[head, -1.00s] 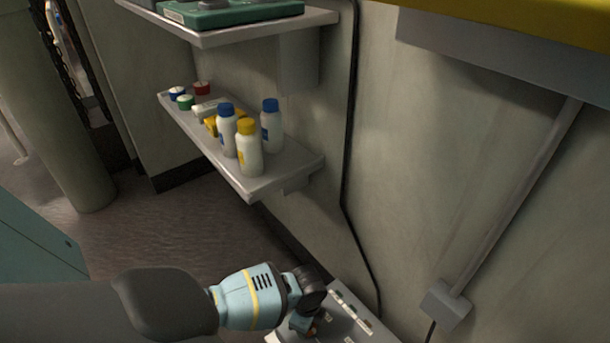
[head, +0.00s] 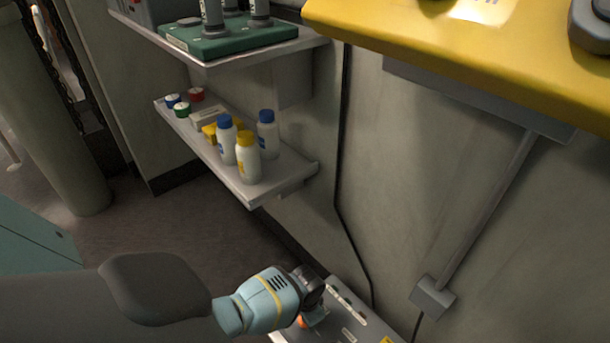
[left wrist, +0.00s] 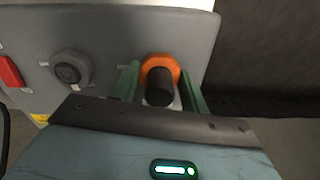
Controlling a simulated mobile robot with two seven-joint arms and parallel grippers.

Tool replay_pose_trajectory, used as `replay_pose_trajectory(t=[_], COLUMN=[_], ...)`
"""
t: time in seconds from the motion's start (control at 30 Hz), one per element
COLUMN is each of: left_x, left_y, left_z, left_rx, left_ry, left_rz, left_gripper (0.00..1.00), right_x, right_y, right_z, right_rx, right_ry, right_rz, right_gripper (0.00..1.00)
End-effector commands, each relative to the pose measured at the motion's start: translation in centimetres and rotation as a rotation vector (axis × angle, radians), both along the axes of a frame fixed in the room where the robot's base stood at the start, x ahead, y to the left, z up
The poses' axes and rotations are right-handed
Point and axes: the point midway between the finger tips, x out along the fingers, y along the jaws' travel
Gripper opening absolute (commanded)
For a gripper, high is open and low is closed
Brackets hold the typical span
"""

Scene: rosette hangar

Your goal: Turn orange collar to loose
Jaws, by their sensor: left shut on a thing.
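The orange collar (left wrist: 158,64) is a ring around a dark, round-ended plug on a grey panel (left wrist: 120,22) in the left wrist view. My left gripper (left wrist: 162,88) has its green fingers on either side of the collar and is shut on it. In the head view the left gripper (head: 312,314) is at the bottom, over the grey panel (head: 352,305), with a small bit of orange (head: 301,322) beside it. The arm hides most of the collar there. My right gripper is in neither view.
A round dark knob (left wrist: 71,68) and a red switch (left wrist: 10,71) are on the panel, left of the collar. A shelf (head: 258,192) with bottles and jars is on the wall. A yellow surface (head: 440,60) juts in at upper right.

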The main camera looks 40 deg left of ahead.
Motion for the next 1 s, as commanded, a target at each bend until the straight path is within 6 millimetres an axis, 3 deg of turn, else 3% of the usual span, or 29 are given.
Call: replay_pose_trajectory(t=[0.5, 1.0], left_x=[0.04, 0.02], left_y=[-0.16, -0.10], left_z=[0.03, -0.02], left_rx=[-0.002, -0.001], left_ry=[-0.001, -0.001], left_rz=[0.328, 0.386], left_gripper=[0.22, 0.22], right_x=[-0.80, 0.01], right_y=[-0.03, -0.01], right_z=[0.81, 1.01], right_rx=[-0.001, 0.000], right_ry=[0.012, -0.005], right_rz=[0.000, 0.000], right_gripper=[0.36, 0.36])
